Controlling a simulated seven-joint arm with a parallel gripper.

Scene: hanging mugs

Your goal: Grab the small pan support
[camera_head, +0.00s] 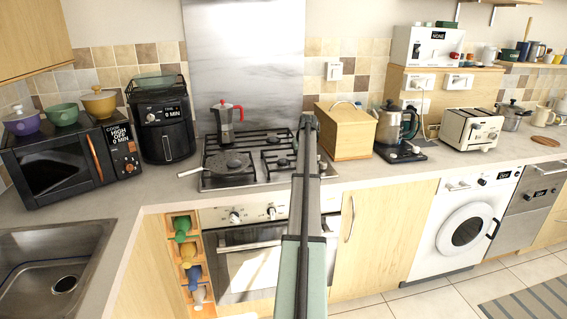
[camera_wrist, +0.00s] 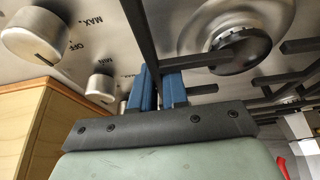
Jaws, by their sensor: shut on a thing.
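The stove (camera_head: 215,182) holds black pan supports (camera_head: 277,157) over its burners. Whether this is the small support is hard to tell. In the head view my arm hides the right side of the stove, and my fingertips cannot be made out there.
A frying pan (camera_head: 226,163) and a moka pot with a red handle (camera_head: 226,118) stand on the stove's left half. A wooden box (camera_head: 347,130) stands close on the right.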

